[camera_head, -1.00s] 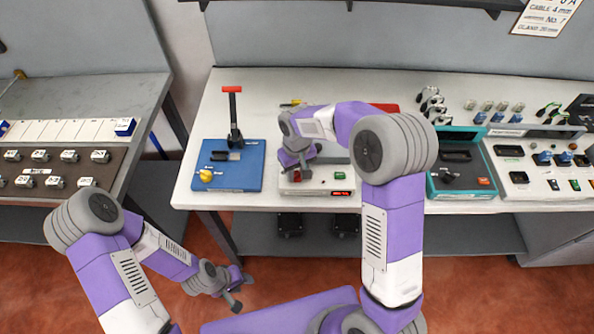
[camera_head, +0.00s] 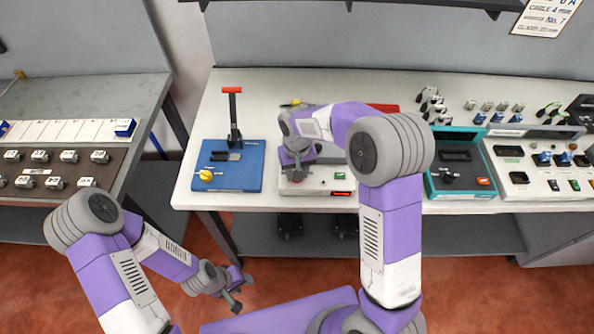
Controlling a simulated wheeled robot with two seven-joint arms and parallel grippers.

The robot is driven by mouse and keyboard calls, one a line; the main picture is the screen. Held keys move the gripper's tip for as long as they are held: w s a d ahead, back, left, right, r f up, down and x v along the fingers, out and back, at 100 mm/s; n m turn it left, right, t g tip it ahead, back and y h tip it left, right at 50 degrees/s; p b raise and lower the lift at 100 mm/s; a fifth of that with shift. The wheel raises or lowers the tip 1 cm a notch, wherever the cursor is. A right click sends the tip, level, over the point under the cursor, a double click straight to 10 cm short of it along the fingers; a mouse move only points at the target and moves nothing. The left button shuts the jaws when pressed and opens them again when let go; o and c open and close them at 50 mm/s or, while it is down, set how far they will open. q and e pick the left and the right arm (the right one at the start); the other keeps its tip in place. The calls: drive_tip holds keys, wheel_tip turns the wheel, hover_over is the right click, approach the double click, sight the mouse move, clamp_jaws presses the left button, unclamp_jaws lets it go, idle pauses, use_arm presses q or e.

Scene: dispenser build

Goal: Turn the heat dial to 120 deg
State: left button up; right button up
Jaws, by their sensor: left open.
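A white box with a red lit display (camera_head: 341,193) stands near the front edge of the white bench. My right gripper (camera_head: 297,173) is over the left part of this box, pointing down. The gripper and wrist cover that part, so I cannot see a dial there or tell whether the fingers touch one. The fingers are too small and hidden to tell their opening. My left gripper (camera_head: 237,291) is open and empty, low over the floor in front of the bench.
A blue base (camera_head: 225,175) with a yellow knob and a red-handled lever stands left of the box. A teal box (camera_head: 460,185) and a white panel (camera_head: 540,180) stand to the right. A grey bench (camera_head: 60,95) with a brown board is at far left.

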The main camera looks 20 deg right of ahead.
drive_tip(key=o, duration=0.4)
wheel_tip(320, 180, up, 8)
drive_tip(key=shift+f+p, duration=0.2)
drive_tip(key=shift+p, duration=0.35)
